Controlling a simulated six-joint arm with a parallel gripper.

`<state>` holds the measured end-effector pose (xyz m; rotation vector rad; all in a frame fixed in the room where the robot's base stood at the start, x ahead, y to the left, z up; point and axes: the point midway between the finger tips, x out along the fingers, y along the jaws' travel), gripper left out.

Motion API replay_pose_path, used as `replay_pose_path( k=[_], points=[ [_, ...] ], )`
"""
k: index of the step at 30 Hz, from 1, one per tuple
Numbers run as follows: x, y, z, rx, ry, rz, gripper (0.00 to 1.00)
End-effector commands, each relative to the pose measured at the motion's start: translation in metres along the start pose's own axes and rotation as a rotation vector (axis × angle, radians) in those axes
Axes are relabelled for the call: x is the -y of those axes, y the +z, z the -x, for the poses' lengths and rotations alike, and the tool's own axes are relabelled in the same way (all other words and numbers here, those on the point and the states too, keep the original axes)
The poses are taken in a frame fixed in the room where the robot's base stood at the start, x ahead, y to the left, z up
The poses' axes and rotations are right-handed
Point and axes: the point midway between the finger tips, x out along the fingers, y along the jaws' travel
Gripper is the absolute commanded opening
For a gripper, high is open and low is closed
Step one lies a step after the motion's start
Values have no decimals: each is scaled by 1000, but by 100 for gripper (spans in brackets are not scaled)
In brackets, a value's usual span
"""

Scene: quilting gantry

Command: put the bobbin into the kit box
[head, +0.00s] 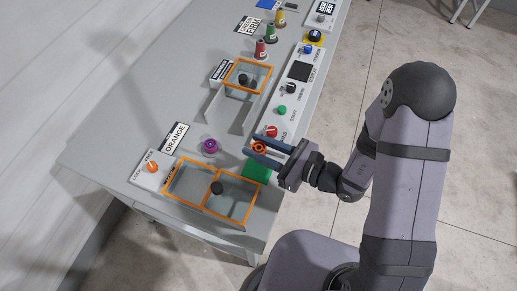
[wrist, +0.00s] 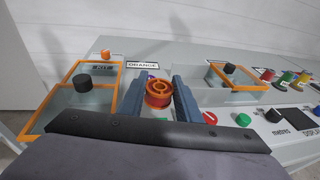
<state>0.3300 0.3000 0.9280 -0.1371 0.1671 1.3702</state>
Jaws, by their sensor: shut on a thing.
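My gripper (head: 250,147) is shut on an orange bobbin (head: 259,147), which sits between its two blue-grey fingers. In the wrist view the bobbin (wrist: 158,92) shows its ringed top face between the fingertips (wrist: 161,84). The gripper is over the table's right side, by the green pad; its exact height is hard to tell. Two orange-rimmed boxes are in view: a near one with two sections (head: 204,200) and a far one (head: 228,86). A black knob (head: 217,188) shows at the near box's right section, another (head: 243,78) at the far box.
A purple bobbin (head: 210,146) stands beside the ORANGE label (head: 175,137). A green pad (head: 257,168) lies below the gripper. A control panel with a red button (head: 270,131) runs along the right edge. Thread cones (head: 261,50) stand at the back. The table's left-middle is clear.

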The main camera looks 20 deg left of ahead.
Motion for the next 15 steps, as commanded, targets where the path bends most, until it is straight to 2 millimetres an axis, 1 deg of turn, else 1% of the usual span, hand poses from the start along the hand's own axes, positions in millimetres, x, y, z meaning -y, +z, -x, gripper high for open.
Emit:
replay_pose_path(
  k=[8, 11, 15],
  points=[
    [0, 1, 0, 0, -1, 0, 10],
    [-8, -1, 0, -1, 26, 4, 10],
    [-21, 2, -1, 0, 108, 26, 10]
  ],
)
